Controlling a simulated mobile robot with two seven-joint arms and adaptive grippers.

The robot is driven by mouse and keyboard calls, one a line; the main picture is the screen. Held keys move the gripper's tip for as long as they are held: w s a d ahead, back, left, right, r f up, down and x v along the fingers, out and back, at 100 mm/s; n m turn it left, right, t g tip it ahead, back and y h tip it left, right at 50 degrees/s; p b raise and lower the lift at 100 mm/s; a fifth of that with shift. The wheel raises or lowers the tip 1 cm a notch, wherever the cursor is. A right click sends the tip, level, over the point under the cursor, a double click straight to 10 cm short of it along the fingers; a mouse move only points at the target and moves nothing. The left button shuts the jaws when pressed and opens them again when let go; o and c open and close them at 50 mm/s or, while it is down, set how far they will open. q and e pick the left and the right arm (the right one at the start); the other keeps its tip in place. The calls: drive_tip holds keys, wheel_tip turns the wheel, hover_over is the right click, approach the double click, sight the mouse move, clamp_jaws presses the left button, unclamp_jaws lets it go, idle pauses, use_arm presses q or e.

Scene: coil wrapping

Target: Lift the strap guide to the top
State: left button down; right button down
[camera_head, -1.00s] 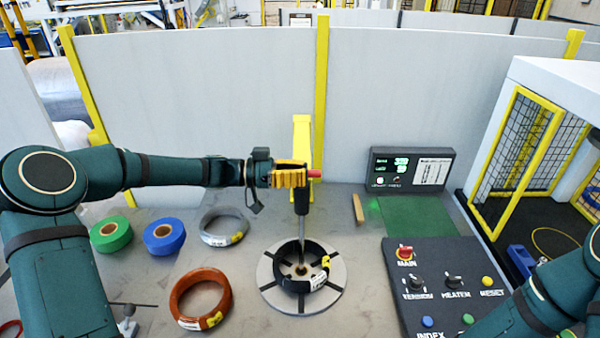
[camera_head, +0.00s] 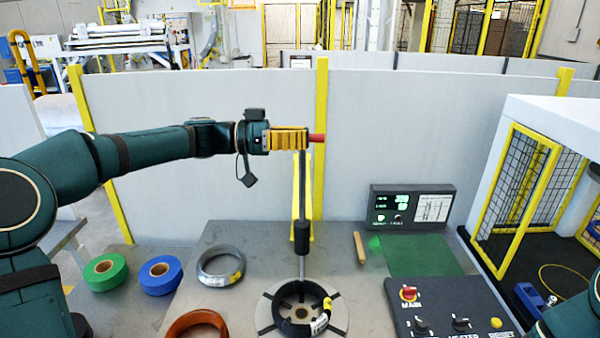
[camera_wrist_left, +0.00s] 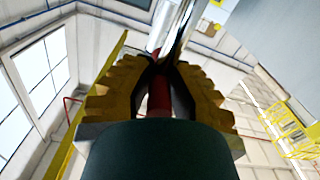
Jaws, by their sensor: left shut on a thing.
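The strap guide has a red handle (camera_head: 317,138) at the top of a slim upright rod (camera_head: 302,185) with a black sleeve (camera_head: 301,238) lower down. My left gripper (camera_head: 290,139) reaches in from the left with yellow ridged fingers shut on the red handle, high above the table. In the left wrist view the red handle (camera_wrist_left: 159,98) sits between both fingers, with a shiny rod behind it. The rod's lower end stands over a black coil (camera_head: 299,308) on a round slotted turntable (camera_head: 339,316). My right gripper is out of view.
Green (camera_head: 106,272) and blue (camera_head: 160,275) tape rolls, a grey coil (camera_head: 220,267) and an orange coil (camera_head: 196,327) lie left of the turntable. A control panel (camera_head: 452,310) and lit display (camera_head: 411,207) stand right. A grey partition is behind.

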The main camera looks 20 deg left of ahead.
use_arm(q)
wheel_tip(320, 180, up, 5)
drive_tip(key=shift+r, duration=0.1)
idle(0.3)
drive_tip(key=c, duration=0.9)
unclamp_jaws()
drive_tip(key=shift+r, duration=0.1)
drive_tip(key=shift+s, duration=0.15)
drive_tip(key=shift+f, duration=0.2)
drive_tip(key=shift+a, duration=0.35)
drive_tip(key=v, duration=1.1)
drive_tip(key=shift+s+a+r, duration=0.1)
